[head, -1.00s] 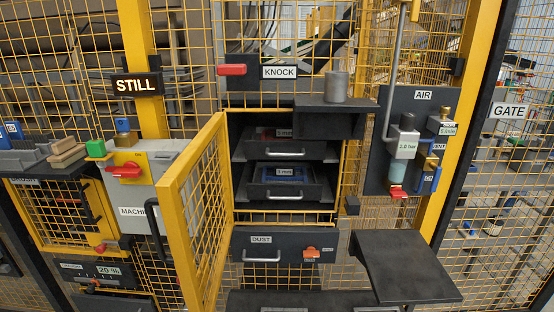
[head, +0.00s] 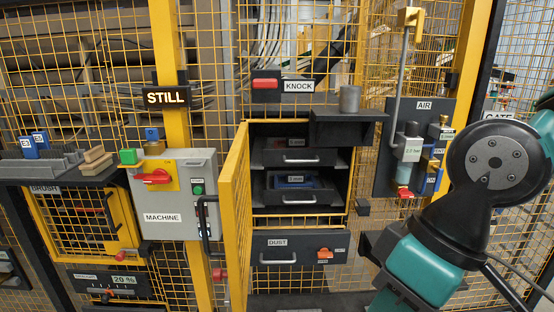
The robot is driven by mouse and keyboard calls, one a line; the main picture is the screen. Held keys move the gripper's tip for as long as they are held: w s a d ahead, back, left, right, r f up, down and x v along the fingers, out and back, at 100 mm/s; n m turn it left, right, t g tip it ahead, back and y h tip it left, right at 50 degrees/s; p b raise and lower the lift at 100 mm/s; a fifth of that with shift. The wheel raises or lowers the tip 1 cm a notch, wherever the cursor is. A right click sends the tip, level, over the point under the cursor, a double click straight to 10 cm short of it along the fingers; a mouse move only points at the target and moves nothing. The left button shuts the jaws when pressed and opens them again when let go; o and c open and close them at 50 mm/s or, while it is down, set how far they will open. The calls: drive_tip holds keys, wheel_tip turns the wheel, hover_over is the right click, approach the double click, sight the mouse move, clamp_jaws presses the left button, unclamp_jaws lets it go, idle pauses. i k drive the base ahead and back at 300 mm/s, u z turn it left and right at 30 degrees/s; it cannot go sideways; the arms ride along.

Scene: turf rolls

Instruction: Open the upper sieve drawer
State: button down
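The upper sieve drawer (head: 275,158) is a dark tray with a pale bar handle, in the open cabinet bay at the middle of the head view. A small size label sits above its handle. The lower sieve drawer (head: 275,197) is below it, with a similar handle and something blue inside. I cannot tell exactly how far either drawer stands out. The yellow mesh door in front of the bay (head: 236,215) is swung open to the left. My arm's teal and black links fill the right side; my gripper is not seen.
A dark shelf (head: 330,133) with a grey cylinder (head: 350,98) juts out above right of the bay. The DUST drawer (head: 270,243) is below. The AIR panel (head: 390,120) is to the right. The grey MACHINE box (head: 180,200) stands left of the door.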

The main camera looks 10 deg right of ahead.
sight(322, 156)
drive_tip(key=i, duration=0.95)
drive_tip(key=z, duration=1.35)
drive_tip(key=k, duration=0.7)
drive_tip(key=u, duration=0.6)
drive_tip(key=i, duration=0.5)
drive_tip(key=u, duration=0.05)
